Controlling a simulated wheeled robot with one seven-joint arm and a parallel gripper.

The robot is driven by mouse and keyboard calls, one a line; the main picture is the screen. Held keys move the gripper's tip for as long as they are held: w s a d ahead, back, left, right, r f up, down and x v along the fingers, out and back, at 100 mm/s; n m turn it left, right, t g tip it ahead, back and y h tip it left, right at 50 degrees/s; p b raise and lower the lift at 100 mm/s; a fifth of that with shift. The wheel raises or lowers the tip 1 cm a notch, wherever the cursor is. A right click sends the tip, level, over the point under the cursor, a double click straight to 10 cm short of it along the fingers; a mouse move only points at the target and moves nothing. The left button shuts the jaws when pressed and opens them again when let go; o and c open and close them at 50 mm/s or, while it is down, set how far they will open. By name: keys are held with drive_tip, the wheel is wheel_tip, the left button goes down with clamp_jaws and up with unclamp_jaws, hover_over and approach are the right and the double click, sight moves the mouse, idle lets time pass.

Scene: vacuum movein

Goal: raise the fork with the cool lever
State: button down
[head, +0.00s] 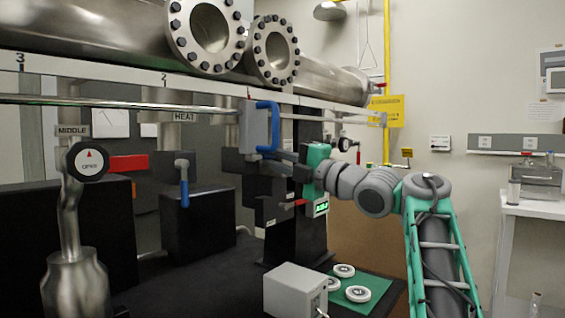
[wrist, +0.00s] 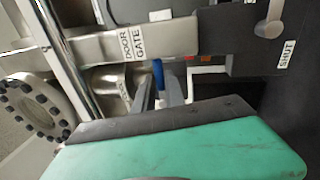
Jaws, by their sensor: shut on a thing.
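My gripper (head: 280,157) reaches left from the teal arm at the middle of the head view. It is shut on the lower part of a blue handle (head: 267,128) on a grey block (head: 251,126) at the rail. In the wrist view a blue piece of this handle (wrist: 158,72) shows at the grey fingertips (wrist: 158,95); the teal palm hides much of the rest. No COOL label is readable, and I cannot make out the fork.
A long rail (head: 130,103) runs below large steel pipes (head: 90,28). A red bar (head: 129,163) and a MIDDLE/OPEN knob (head: 87,161) stand left. The wrist view shows a DOOR GATE label (wrist: 133,43) and a SHUT label (wrist: 287,54). A grey box (head: 295,290) stands low in front.

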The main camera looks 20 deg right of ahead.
drive_tip(key=shift+s+r, duration=0.1)
drive_tip(key=shift+r, duration=0.35)
drive_tip(key=c, duration=1.4)
unclamp_jaws()
drive_tip(key=shift+a, duration=0.1)
drive_tip(key=shift+c, duration=0.2)
drive_tip(key=shift+f, duration=0.15)
drive_tip(key=v, duration=0.7)
drive_tip(key=shift+s+d+b, duration=0.25)
drive_tip(key=shift+d+b, duration=0.05)
drive_tip(key=shift+b, duration=0.05)
drive_tip(key=shift+f, duration=0.15)
